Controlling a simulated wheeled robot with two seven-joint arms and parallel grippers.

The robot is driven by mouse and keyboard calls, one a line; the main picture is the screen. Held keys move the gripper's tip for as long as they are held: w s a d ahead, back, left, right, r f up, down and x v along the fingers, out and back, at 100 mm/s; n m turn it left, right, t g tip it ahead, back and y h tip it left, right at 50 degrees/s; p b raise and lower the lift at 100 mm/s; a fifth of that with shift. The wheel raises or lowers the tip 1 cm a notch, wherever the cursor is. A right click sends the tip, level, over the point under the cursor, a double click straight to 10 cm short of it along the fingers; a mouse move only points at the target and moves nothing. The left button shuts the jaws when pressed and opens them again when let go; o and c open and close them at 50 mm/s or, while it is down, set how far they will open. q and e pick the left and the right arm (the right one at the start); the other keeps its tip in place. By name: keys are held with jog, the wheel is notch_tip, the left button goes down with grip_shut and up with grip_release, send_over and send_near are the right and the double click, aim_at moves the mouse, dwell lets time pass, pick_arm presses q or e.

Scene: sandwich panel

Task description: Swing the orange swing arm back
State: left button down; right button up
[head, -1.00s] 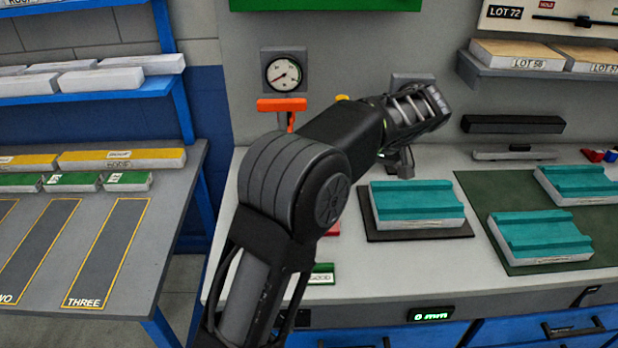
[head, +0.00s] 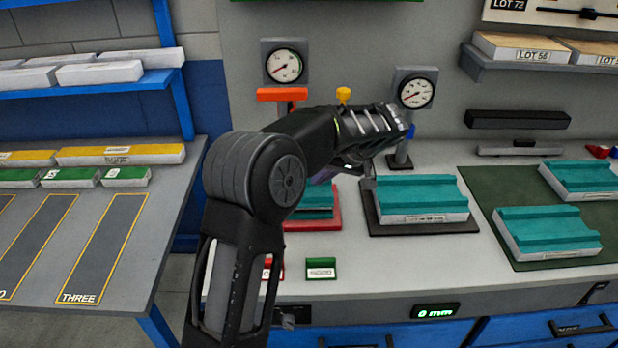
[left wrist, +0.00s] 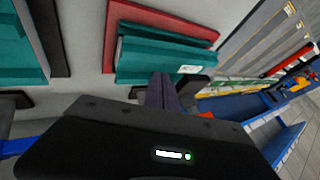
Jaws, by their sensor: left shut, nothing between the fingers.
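The orange swing arm (head: 282,94) shows in the head view as a short orange bar below the left gauge, behind my left arm. Its lower mount is hidden by my arm. My left gripper (head: 324,176) is to the right of and below the orange bar, apart from it. Its fingers are shut and empty, partly hidden by the wrist, over the teal panel on the red mat. In the left wrist view the shut fingers (left wrist: 163,88) point at this panel. A small orange patch (left wrist: 205,115) shows beside the gripper body there. My right gripper is not in view.
Two gauges (head: 284,66) (head: 415,93) stand at the bench's back, with a yellow knob (head: 343,95) between them. A teal panel (head: 415,195) lies on a black mat, right of the red mat (head: 328,217). A green GOOD block (head: 321,268) stands in front.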

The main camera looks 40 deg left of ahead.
pick_arm(q)
jog(key=shift+s+a+r+p, duration=0.2)
jog(key=shift+s+a+p, duration=0.1)
jog(key=shift+s+a, duration=0.7)
jog(key=shift+w+a+f, duration=0.1)
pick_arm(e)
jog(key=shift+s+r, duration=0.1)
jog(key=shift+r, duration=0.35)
pick_arm(q)
jog(key=shift+a, duration=0.1)
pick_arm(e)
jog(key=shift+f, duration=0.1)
